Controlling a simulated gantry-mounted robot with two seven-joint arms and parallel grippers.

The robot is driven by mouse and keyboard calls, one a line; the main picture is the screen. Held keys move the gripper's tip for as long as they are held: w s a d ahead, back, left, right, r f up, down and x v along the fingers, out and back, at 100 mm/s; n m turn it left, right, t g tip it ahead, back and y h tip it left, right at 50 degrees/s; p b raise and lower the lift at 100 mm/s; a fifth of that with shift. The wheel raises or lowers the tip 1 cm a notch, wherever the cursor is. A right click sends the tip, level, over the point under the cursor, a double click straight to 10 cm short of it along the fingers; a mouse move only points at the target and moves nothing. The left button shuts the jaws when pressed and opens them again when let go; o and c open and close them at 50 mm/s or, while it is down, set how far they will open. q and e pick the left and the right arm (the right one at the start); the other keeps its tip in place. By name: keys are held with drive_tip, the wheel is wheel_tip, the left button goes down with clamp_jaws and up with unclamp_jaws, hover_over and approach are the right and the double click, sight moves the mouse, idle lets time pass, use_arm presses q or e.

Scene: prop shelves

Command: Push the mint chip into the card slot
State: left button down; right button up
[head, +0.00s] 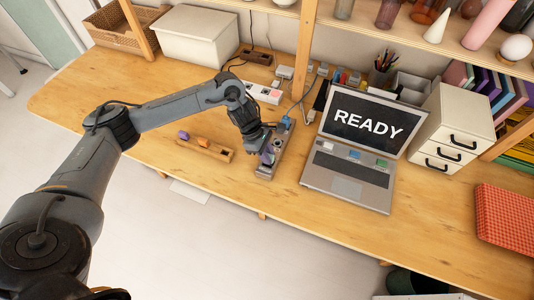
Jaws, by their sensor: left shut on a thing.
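My left gripper (266,147) reaches down over a narrow grey device (265,172) on the wooden table. It is shut on a small piece, likely the mint chip, which the fingers mostly hide. A purple patch shows at the fingertips, too small to identify. The card slot cannot be told apart on the device, and I cannot tell whether the chip touches it. My right gripper is not in view.
A wooden tray (217,153) with a purple block (183,135) and an orange block (203,142) lies left of the device. A laptop (345,187) showing READY stands close on the right. White drawers (440,155) are farther right. The table front is clear.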

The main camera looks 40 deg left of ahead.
use_arm(q)
drive_tip(key=shift+f, duration=0.2)
idle(0.6)
drive_tip(key=shift+f+b, duration=0.15)
drive_tip(key=shift+b, duration=0.3)
drive_tip(key=shift+f+b, duration=0.25)
drive_tip(key=shift+b, duration=0.05)
idle(0.9)
drive_tip(key=shift+s+a+f, duration=0.1)
drive_tip(key=shift+f, duration=0.2)
idle(0.4)
drive_tip(key=c, duration=1.4)
unclamp_jaws()
drive_tip(key=o, duration=0.5)
drive_tip(key=shift+r, duration=0.1)
